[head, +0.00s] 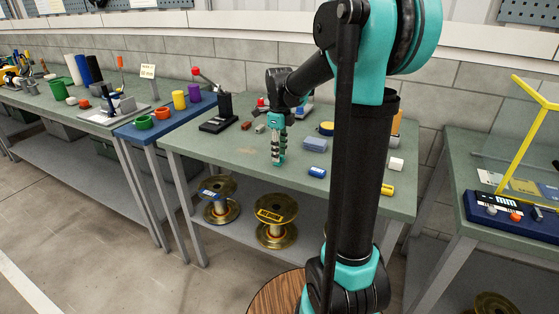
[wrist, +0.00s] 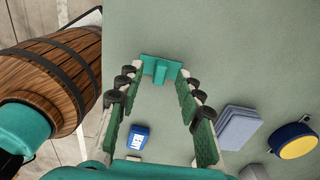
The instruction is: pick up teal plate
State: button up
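The teal plate (wrist: 161,69) shows in the wrist view as a flat teal strip with a raised upright rib in its middle. It appears to lie on the green bench top, near the far ends of my fingers. My gripper (wrist: 159,78) is open, with its green-padded fingers apart and the rib showing between their tips. I cannot tell whether the fingers touch the plate. In the head view my gripper (head: 278,160) points down low over the middle bench, and I cannot make out the plate apart from the teal fingers there.
A blue labelled block (wrist: 138,137), a grey-blue block (wrist: 238,128) and a blue-yellow round item (wrist: 294,141) lie nearby on the bench (head: 240,155). A black stand (head: 219,115) is to the left. A wooden barrel (wrist: 50,75) shows beside the bench edge. Spools (head: 276,217) sit below.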

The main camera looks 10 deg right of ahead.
jog(key=shift+f, duration=0.35)
grip_shut()
jog(key=shift+r, duration=0.15)
